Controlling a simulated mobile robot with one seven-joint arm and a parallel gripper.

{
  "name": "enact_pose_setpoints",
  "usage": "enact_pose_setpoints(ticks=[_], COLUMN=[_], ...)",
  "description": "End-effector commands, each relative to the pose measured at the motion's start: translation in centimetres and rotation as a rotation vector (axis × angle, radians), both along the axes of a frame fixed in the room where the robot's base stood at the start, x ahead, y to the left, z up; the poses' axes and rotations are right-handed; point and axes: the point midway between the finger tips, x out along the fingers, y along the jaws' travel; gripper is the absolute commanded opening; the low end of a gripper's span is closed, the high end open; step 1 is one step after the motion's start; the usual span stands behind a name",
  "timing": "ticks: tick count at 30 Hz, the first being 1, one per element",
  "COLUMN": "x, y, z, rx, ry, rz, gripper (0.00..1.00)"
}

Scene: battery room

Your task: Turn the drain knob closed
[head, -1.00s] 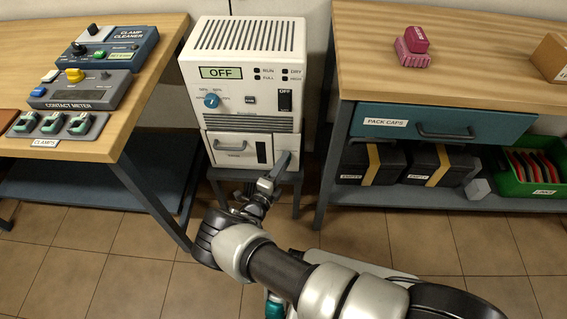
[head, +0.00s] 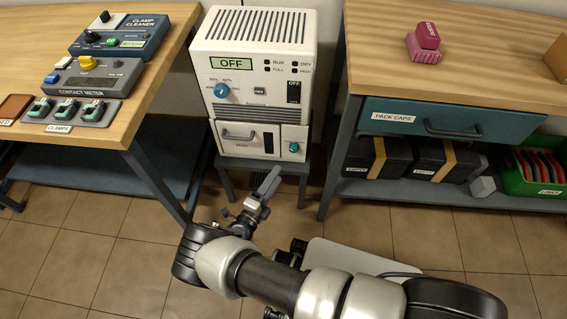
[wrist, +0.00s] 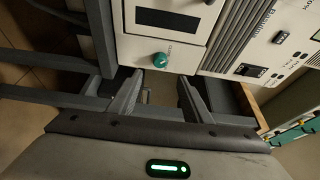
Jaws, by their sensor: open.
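The drain knob (head: 294,147) is a small round green knob at the lower right of the white unit's front (head: 246,110). In the wrist view the green knob (wrist: 160,60) has a pale mark on it and a small label beside it, too small to read. My gripper (head: 268,183) is in front of the unit, below and left of the knob in the head view. In the wrist view my gripper (wrist: 157,88) has its two fingers apart with nothing between them. The knob lies just beyond the fingertips, roughly in line with the gap, and nothing touches it.
The unit's display (head: 231,62) reads OFF, with a blue dial (head: 221,90) below it. The unit stands on a dark stand between the left bench (head: 150,70) and the right bench (head: 480,65). The tiled floor in front is open.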

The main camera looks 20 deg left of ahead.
Motion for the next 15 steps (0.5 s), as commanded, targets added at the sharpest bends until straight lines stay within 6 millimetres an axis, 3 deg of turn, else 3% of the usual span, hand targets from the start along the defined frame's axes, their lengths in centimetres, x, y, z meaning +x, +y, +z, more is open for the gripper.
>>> enact_pose_setpoints(ticks=[6,15], x=[-4.1,-5.9], y=[0.7,0.9], z=[0.0,0.0], rx=[0.0,-0.001], ry=[0.0,-0.001], rz=[0.001,-0.001], gripper=[0.45,0.45])
